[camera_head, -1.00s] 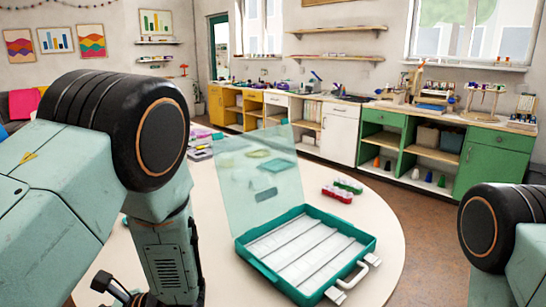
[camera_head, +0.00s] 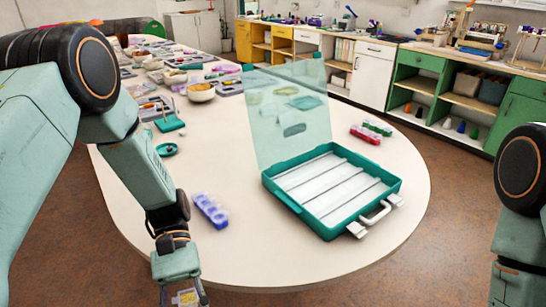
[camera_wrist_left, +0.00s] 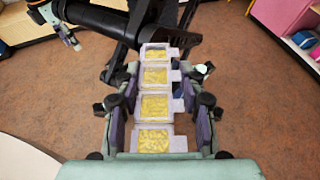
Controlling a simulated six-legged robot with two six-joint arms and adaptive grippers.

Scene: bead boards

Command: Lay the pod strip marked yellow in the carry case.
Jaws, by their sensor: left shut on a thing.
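The pod strip marked yellow (camera_wrist_left: 155,103) is a row of clear-lidded pods with yellow contents and pale lilac sides. My left gripper (camera_wrist_left: 157,105) is shut on it, with a finger on each side. In the head view the strip (camera_head: 187,297) shows only partly at the bottom edge, beyond the table's near edge. The carry case (camera_head: 289,204) lies on the table to the right of my left gripper. It is teal, with its clear lid (camera_head: 288,115) standing open at the back and long, empty white compartments. My right gripper is out of view.
A blue pod strip (camera_head: 210,210) lies on the table left of the case. Red (camera_head: 365,134) and green (camera_head: 378,127) strips lie behind the case to the right. Bowls (camera_head: 201,92) and trays stand further back. Bare tabletop surrounds the case.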

